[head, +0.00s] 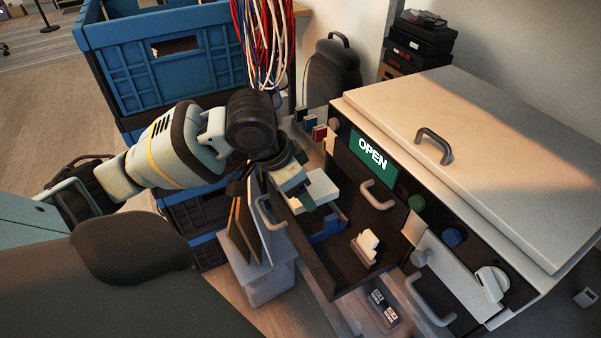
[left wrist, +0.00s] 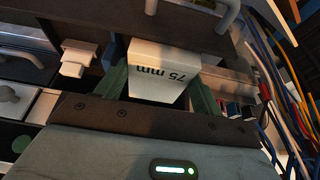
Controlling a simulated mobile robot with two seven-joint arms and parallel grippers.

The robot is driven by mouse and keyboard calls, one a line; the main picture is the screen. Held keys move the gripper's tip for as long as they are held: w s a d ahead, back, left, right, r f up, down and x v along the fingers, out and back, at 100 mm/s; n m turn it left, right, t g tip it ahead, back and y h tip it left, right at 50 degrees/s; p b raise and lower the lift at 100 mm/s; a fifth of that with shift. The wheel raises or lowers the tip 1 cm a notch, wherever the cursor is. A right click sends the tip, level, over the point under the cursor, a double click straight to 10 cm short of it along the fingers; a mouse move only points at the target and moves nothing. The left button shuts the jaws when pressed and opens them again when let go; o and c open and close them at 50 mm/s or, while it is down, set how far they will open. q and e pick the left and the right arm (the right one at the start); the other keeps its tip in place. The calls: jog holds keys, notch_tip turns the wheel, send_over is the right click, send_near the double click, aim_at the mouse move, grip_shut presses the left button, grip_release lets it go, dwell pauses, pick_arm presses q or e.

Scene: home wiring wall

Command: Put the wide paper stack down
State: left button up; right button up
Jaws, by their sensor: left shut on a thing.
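The wide paper stack is a white block (head: 320,187) marked "75 mm" on the side facing the left wrist camera (left wrist: 160,72). My left gripper (head: 300,193) is shut on it, with a green finger on either side of the block in the left wrist view (left wrist: 158,85). In the head view the gripper and stack are over the far-left part of an open dark drawer (head: 318,262). I cannot tell the height of the stack above it. My right gripper is in neither view.
A smaller white stepped block (head: 367,247) stands in the drawer, and a blue item (head: 327,224) lies below the held stack. Upright boards (head: 247,226) stand left of the drawer. The cabinet (head: 480,150) is at the right; hanging wires (head: 265,40) are behind my arm.

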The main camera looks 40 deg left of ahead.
aim_at(303, 216)
pick_arm(q)
jog(key=shift+f, duration=1.05)
notch_tip(303, 216, down, 4)
jog(key=shift+f+b, duration=0.25)
jog(key=shift+b, duration=0.45)
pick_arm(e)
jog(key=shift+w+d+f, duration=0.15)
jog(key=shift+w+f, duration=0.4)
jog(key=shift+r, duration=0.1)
pick_arm(q)
jog(key=o, duration=1.1)
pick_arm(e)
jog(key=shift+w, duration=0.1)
